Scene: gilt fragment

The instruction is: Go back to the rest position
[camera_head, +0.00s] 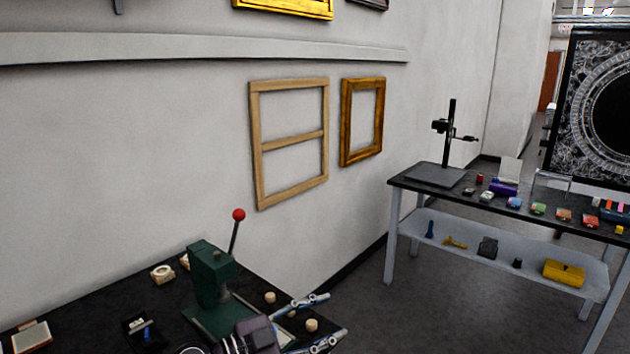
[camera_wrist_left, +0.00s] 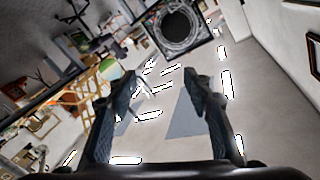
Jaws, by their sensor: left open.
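My left gripper (camera_head: 334,314) comes in at the bottom of the head view, over the right part of the dark worktop (camera_head: 85,312). Its two fingers are spread apart. In the left wrist view both fingers of my left gripper (camera_wrist_left: 160,78) are apart with nothing between them; the room behind looks strongly tilted. My right gripper is in neither view.
A green press (camera_head: 208,277) with a red-knobbed lever stands beside my left gripper. Small pale round pieces (camera_head: 312,325) lie near the fingers. A second table (camera_head: 420,190) with a stand and small coloured items is at the right. Floor (camera_head: 350,315) lies between the tables.

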